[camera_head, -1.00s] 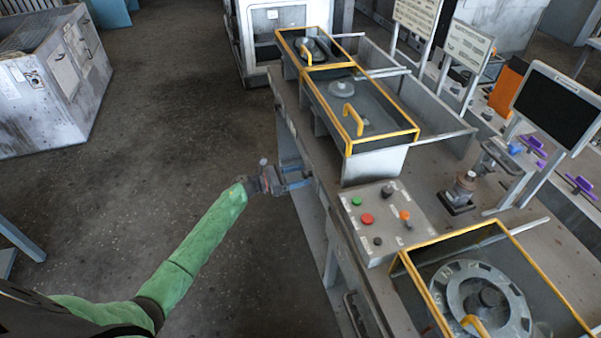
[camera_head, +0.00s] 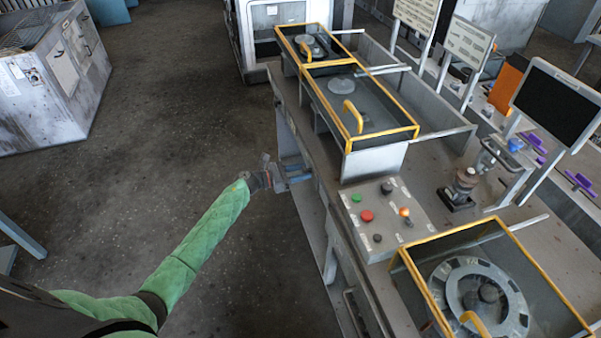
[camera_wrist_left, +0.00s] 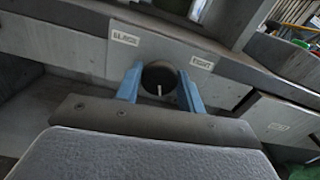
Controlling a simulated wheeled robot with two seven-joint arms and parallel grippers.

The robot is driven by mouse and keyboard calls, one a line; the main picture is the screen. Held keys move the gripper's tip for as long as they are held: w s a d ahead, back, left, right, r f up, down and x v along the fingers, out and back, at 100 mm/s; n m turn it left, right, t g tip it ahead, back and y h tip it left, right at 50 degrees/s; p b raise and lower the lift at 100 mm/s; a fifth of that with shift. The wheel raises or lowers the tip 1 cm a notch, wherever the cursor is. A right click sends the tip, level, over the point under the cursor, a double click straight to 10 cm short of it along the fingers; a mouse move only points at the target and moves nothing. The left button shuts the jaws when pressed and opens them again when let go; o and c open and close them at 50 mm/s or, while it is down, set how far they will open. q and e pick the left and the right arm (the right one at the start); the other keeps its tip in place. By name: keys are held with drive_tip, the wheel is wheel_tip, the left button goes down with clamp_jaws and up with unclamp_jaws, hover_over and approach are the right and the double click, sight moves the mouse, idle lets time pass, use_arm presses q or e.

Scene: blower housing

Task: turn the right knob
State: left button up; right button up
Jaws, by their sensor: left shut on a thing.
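In the left wrist view, a round dark knob (camera_wrist_left: 159,77) with a white pointer line sits on a grey panel between two small white labels. The pointer stands roughly upright in that view. The two blue fingers of my left gripper (camera_head: 306,177) are on either side of the knob and shut on it. In the head view my green-sleeved left arm reaches to the near side of the long metal bench, and the knob itself is hidden there. My right gripper is not in view.
The bench carries a button panel (camera_head: 387,216) with an orange lamp (camera_head: 404,212) that looks lit, and yellow-framed boxes (camera_head: 365,135) with handles. A monitor (camera_head: 556,105) stands at the right. The floor left of the bench is clear up to a grey cabinet (camera_head: 58,85).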

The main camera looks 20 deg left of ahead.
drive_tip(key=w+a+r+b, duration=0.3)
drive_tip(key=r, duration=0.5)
use_arm(q)
drive_tip(key=n, duration=1.4)
drive_tip(key=n+p, duration=0.1)
drive_tip(key=n, duration=0.6)
drive_tip(key=shift+w+a+f+n, duration=0.15)
drive_tip(key=shift+f+n, duration=0.1)
drive_tip(key=shift+n, duration=0.15)
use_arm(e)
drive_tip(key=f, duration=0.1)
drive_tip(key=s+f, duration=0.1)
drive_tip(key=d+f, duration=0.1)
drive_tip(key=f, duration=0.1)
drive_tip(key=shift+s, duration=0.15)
